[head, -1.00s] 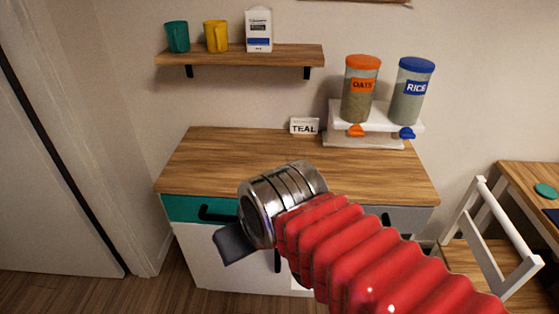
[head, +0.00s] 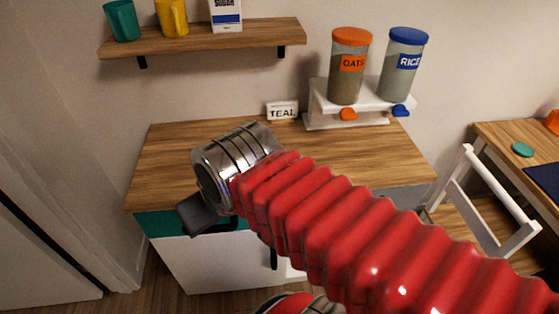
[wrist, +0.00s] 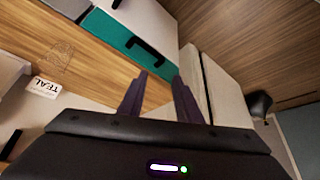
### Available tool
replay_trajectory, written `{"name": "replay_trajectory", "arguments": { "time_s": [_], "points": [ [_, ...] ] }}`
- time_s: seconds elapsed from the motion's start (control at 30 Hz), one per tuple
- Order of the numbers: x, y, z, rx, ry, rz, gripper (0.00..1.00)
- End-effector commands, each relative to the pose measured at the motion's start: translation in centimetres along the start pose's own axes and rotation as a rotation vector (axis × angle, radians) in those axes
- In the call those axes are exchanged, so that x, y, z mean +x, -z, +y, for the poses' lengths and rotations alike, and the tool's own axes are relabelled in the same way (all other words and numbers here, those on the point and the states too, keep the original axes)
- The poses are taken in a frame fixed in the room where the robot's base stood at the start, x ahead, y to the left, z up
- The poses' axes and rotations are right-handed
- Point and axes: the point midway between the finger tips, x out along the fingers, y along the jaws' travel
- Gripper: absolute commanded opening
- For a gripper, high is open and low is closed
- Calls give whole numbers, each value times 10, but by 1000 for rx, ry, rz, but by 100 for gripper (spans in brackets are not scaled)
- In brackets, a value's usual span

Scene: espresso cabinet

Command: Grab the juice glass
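A faint, clear outline on the wooden counter in the wrist view (wrist: 58,57) looks like a see-through glass, near the TEAL sign; I cannot make out its details. No juice glass shows clearly in the head view, where my arm covers part of the counter. My gripper (wrist: 160,76) has its two dark fingers apart with nothing between them. In the wrist view the fingers are to the right of the faint outline, in front of the cabinet's teal drawer. In the head view a dark finger shows at the counter's front left.
The counter (head: 165,150) carries a TEAL sign (head: 283,110) and a white stand with the oats dispenser (head: 347,75) and rice dispenser (head: 402,70). A shelf (head: 200,40) above holds a teal cup (head: 122,22), a yellow cup (head: 172,17) and a carton. A white chair (head: 490,200) stands right.

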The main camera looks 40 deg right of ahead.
Motion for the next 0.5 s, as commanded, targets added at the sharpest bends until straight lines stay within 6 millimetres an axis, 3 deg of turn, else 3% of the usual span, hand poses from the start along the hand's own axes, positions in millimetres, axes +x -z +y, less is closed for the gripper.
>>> {"name": "replay_trajectory", "arguments": {
  "time_s": [0.17, 0.5],
  "points": [
    [0, 0, 0, 0, 0, 0, 31],
    [13, -3, 11, 129, 17, -60, 54]
  ]
}}
